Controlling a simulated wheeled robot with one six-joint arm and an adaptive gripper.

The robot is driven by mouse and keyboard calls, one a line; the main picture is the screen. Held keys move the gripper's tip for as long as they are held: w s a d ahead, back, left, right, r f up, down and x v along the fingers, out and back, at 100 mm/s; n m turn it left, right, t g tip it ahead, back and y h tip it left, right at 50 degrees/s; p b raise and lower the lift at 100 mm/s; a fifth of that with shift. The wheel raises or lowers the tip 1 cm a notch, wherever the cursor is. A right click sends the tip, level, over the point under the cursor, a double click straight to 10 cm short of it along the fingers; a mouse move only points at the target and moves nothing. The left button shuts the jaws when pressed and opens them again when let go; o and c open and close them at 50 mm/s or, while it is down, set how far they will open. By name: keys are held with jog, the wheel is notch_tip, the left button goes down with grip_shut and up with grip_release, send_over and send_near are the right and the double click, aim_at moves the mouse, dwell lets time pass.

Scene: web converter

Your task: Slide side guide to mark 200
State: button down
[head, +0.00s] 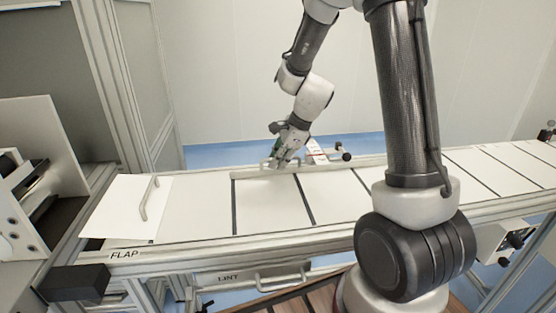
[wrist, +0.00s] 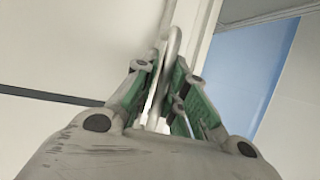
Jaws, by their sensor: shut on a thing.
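The side guide (head: 325,167) is a pale rail along the far edge of the white conveyor bed. My gripper (head: 272,162) is at the left part of this rail, pointing down. In the wrist view my gripper (wrist: 165,75) has its green-padded fingers shut on a thin upright metal handle (wrist: 174,45), beside the pale rail. A small white scale plate (head: 315,150) with a red mark stands behind the rail, right of my gripper. Its numbers are too small to read. A black knob (head: 346,156) sits at its right.
The conveyor bed (head: 270,205) is bare, with dark cross lines. A white flap (head: 125,210) with a handle lies at its left end. A drawer marked LINT (head: 235,279) is below. Machinery (head: 25,190) stands at the far left; a wall is behind.

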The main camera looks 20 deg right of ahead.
jog(key=shift+s+a+r, duration=0.1)
jog(key=shift+s+a, duration=0.05)
jog(key=shift+s, duration=0.5)
jog(key=shift+s+a, duration=0.1)
jog(key=shift+s, duration=0.55)
jog(key=c, duration=1.4)
grip_release()
jog(key=shift+o, duration=0.2)
jog(key=v, duration=1.2)
jog(key=s+d+r+n+h, duration=0.2)
jog(key=s+d+r+n, duration=0.1)
jog(key=s+n, duration=0.7)
jog(key=s+d+r+n+t+h, duration=0.1)
jog(key=s+r+n, duration=0.3)
jog(key=s+n, duration=0.5)
jog(key=shift+s+d+r+n+h, duration=0.25)
jog(key=shift+s+d+n+h, duration=0.2)
jog(key=shift+s+d, duration=0.6)
